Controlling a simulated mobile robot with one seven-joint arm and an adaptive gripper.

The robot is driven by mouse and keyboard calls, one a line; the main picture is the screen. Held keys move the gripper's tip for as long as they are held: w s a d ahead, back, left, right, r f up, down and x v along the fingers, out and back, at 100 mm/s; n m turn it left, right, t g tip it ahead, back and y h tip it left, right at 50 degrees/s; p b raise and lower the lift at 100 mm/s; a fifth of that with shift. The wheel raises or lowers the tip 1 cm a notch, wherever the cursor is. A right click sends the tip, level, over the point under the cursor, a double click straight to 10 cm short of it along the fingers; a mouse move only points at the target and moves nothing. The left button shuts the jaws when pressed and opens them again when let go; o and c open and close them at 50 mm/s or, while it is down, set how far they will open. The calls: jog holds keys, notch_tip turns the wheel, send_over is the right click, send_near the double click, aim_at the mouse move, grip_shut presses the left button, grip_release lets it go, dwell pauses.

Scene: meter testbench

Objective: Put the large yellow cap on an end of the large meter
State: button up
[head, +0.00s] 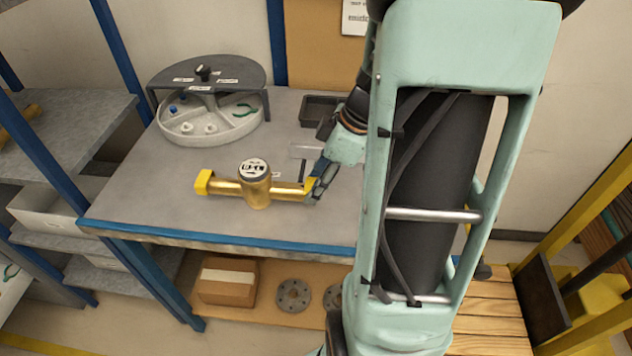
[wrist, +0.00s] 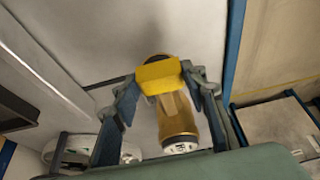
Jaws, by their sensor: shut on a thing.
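The large meter (head: 257,190) is a gold pipe body with a round white-faced dial on top, lying on the grey bench. A yellow cap (head: 203,182) sits on its left end. My gripper (head: 312,188) is at the meter's right end, shut on a second yellow cap (head: 309,186). In the wrist view, this yellow cap (wrist: 158,76) is between the two fingertips (wrist: 165,82), in line with the gold meter body (wrist: 177,118). The cap is at the pipe end, but whether it is fully seated is hidden.
A round grey divided tray (head: 215,128) with small parts and a dark raised lid (head: 208,75) stands at the back left of the bench. A dark small bin (head: 321,109) is behind my gripper. The bench front (head: 180,215) is clear.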

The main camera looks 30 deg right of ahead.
jog(key=o, duration=0.9)
jog(key=shift+c, duration=0.2)
jog(key=o, duration=0.5)
jog(key=shift+c, duration=0.2)
jog(key=shift+r+p, duration=1.7)
jog(key=shift+r, duration=1.8)
jog(key=shift+a, duration=0.1)
